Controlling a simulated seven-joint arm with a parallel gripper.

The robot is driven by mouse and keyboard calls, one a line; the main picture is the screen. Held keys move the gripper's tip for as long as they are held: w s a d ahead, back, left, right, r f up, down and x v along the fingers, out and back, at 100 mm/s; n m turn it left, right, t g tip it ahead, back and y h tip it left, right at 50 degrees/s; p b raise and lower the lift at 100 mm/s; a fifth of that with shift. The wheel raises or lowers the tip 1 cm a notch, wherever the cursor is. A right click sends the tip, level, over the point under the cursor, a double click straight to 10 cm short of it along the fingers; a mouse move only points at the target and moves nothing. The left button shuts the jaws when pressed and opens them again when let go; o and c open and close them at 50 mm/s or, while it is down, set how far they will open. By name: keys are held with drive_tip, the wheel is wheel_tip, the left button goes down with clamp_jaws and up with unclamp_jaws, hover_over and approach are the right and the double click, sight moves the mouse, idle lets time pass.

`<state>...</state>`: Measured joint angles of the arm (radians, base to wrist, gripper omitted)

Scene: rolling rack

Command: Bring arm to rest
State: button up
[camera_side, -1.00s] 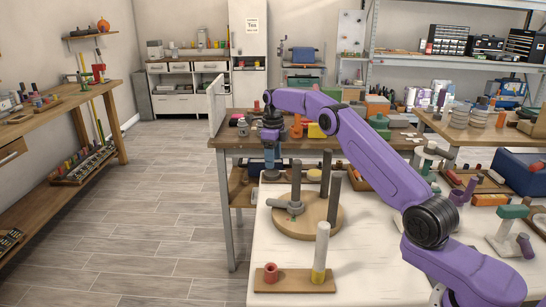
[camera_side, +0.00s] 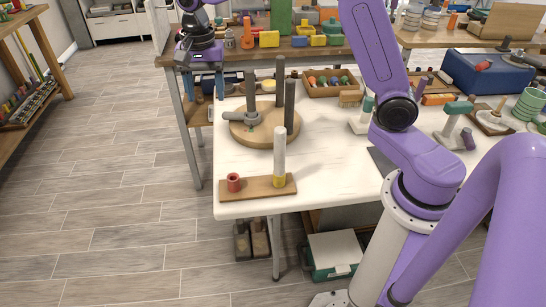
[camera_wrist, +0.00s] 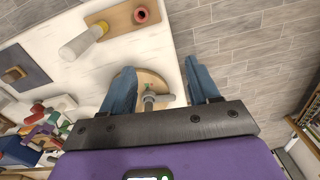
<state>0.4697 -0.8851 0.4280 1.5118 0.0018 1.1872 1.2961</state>
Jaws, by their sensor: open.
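My gripper (camera_side: 204,88) is open and empty, pointing down near the far left corner of the white table (camera_side: 330,190). It also shows in the wrist view (camera_wrist: 160,84), with its two blue fingers apart and nothing between them. A round wooden base (camera_side: 236,128) with dark upright posts and a grey T-shaped piece (camera_side: 251,117) stands on the table, right of the gripper in the side view. In the wrist view this base (camera_wrist: 150,80) lies beyond the fingers. The fingers look clear of it.
A small wooden board (camera_side: 258,186) holds a red ring (camera_side: 233,182) and a white-and-yellow post (camera_side: 279,157) near the front edge. A wooden bench (camera_side: 300,52) with blocks and an open box stands behind. The front middle of the white table is bare.

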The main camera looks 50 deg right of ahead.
drive_tip(key=s+d+f+n, duration=0.1)
drive_tip(key=s+d+n, duration=0.1)
drive_tip(key=s+n, duration=0.9)
drive_tip(key=s+d+f+n, duration=0.2)
drive_tip(key=s+n, duration=0.9)
drive_tip(key=s, duration=1.1)
drive_tip(key=shift+d+f+n, duration=0.15)
drive_tip(key=shift+d+n, duration=0.15)
drive_tip(key=shift+d, duration=0.25)
